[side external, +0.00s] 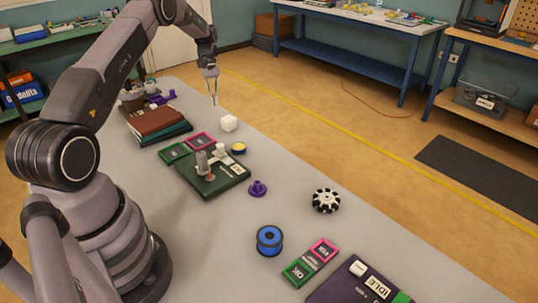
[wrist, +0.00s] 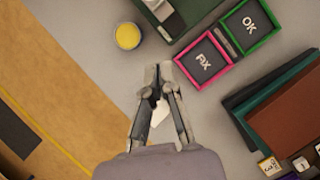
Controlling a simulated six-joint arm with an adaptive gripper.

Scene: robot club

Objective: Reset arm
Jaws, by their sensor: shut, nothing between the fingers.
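My gripper (side external: 213,101) is shut and empty, pointing down above the far part of the grey table in the side view. Its closed fingers also show in the wrist view (wrist: 158,75). A white cube (side external: 229,123) sits on the table close to the gripper, nearer the camera. In the wrist view a white patch, likely this cube (wrist: 160,113), shows between the finger links, mostly hidden. The fingertips look apart from everything around them.
Stacked books (side external: 160,122), a green board with grey parts (side external: 232,181), a yellow-topped disc (side external: 239,148), a purple piece (side external: 258,188), a wheel (side external: 326,200) and a blue spool (side external: 270,240) occupy the table.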

